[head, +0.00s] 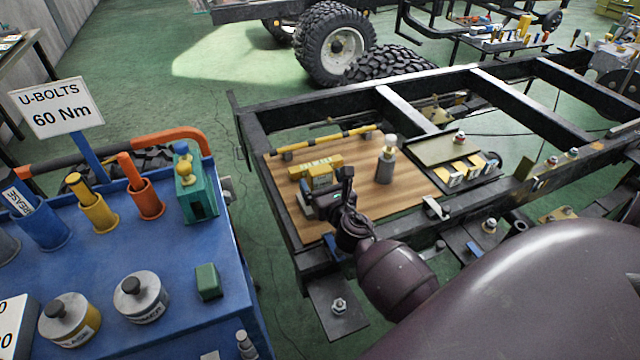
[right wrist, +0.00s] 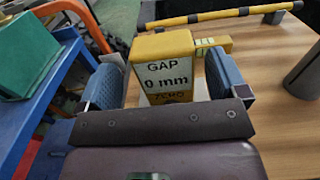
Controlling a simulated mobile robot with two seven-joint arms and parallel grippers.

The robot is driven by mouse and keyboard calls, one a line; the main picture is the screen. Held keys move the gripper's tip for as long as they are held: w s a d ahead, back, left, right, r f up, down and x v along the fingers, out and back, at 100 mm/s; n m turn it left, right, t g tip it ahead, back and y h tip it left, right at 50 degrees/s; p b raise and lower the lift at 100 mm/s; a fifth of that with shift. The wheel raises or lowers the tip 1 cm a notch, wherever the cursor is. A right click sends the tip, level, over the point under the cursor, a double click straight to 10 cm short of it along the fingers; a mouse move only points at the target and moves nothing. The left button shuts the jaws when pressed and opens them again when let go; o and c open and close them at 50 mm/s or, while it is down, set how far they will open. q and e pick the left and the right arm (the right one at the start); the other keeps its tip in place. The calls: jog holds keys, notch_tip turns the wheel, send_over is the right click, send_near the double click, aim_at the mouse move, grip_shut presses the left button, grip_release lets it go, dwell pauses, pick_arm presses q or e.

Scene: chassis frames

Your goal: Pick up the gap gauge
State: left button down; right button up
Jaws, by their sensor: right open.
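The gap gauge (right wrist: 165,72) is a yellow block with a white face reading "GAP 0 mm" in the right wrist view. A yellow arm with small pale-green marks sticks out behind it to the right. In the head view the gauge (head: 320,170) is on the wooden board, its near part hidden by my gripper. My right gripper (head: 325,196) is open, with one blue pad on each side of the gauge. In the right wrist view the gripper (right wrist: 166,82) shows a gap at the left pad; contact at the right pad is unclear. My left gripper is not seen.
The wooden board (head: 368,205) lies in a black chassis frame (head: 278,215). A black-and-yellow striped bar (head: 330,141) lies behind the gauge, and a grey cylinder (head: 386,168) stands to its right. A blue cart (head: 120,255) with cups and tins stands at left. Bare board lies around the cylinder.

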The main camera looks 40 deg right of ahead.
aim_at(317, 170)
jog(key=shift+d+x, duration=0.1)
jog(key=shift+x, duration=1.05)
jog(key=shift+d+x, duration=0.15)
jog(key=shift+x, duration=0.95)
jog(key=shift+c, duration=0.3)
jog(key=c, duration=1)
jog(key=shift+r, duration=0.1)
